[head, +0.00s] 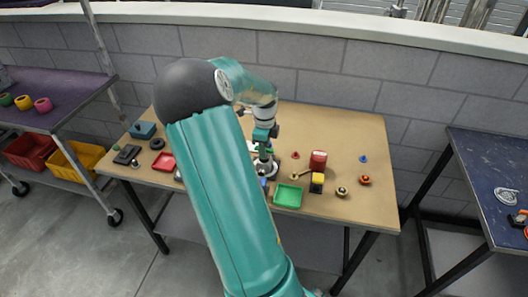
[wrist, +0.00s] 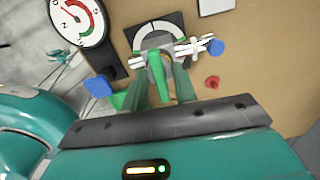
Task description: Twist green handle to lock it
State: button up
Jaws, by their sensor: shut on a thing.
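The green handle (wrist: 157,68) shows in the wrist view, in front of a dark plate with a pale arc scale (wrist: 158,31). My gripper (wrist: 161,82) is shut on the handle, with one finger on each side of it. The fingers hide part of the handle, so its exact angle against the scale is hard to tell. In the head view my gripper (head: 264,160) is over the back middle of the wooden table (head: 340,115); my arm hides much of that spot, and the handle cannot be made out there.
A green tray (head: 288,196) and a red can (head: 318,160) are nearby.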

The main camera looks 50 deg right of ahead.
jog(key=m, duration=0.4)
jog(key=shift+m, duration=0.4)
jog(key=m, duration=0.4)
jog(key=shift+m, duration=0.4)
jog(key=m, duration=0.5)
jog(key=shift+m, duration=0.4)
jog(key=m, duration=0.4)
jog(key=shift+f+m, duration=0.1)
jog(key=shift+m, duration=0.3)
jog(key=o, duration=0.6)
